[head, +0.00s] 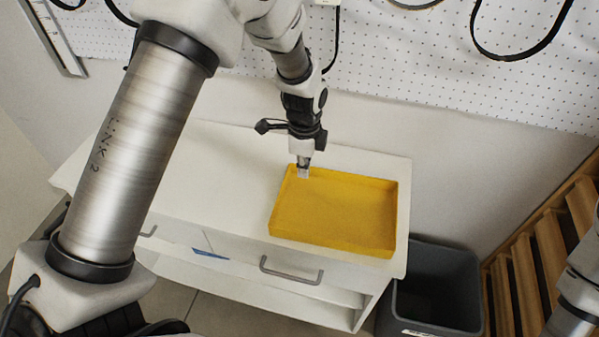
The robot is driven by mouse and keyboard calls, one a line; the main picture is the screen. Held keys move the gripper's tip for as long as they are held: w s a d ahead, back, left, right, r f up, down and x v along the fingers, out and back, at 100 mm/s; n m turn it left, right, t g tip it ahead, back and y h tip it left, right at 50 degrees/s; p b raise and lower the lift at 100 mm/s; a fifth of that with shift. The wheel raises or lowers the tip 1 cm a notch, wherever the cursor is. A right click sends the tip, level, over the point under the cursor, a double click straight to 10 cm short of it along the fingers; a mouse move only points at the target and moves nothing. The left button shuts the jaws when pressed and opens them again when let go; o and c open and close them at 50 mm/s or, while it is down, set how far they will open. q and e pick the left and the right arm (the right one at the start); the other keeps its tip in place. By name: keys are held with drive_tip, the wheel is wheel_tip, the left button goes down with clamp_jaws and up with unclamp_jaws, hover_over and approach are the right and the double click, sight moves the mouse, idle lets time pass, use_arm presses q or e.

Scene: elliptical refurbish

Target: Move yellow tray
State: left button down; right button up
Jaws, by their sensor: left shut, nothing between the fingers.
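The yellow tray (335,215) is shallow, rectangular and empty. It sits on the right end of the white cabinet top (230,165). My left gripper (303,172) points down at the tray's back left corner, right at the rim. Its fingers are shut with nothing visible between them. I cannot tell whether the fingertips touch the tray wall. My right gripper is not in view; only part of my right arm shows at the lower right edge.
A grey bin (440,285) stands on the floor right of the cabinet. A wooden slatted rack (540,250) is at the far right. A white pegboard wall (450,60) with hanging black belts is behind. The cabinet top left of the tray is clear.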

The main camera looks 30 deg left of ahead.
sight(288, 199)
use_arm(q)
drive_tip(key=f+p, duration=0.1)
drive_tip(key=f, duration=0.5)
drive_tip(key=f+p, duration=0.1)
drive_tip(key=f, duration=0.2)
drive_tip(key=shift+s+p, duration=0.3)
drive_tip(key=shift+s, duration=0.05)
drive_tip(key=a+p, duration=0.1)
drive_tip(key=s+a+p, duration=0.1)
drive_tip(key=a, duration=0.1)
drive_tip(key=shift+a, duration=0.45)
drive_tip(key=shift+a+f, duration=0.1)
drive_tip(key=shift+f, duration=0.05)
drive_tip(key=shift+w+f, duration=0.1)
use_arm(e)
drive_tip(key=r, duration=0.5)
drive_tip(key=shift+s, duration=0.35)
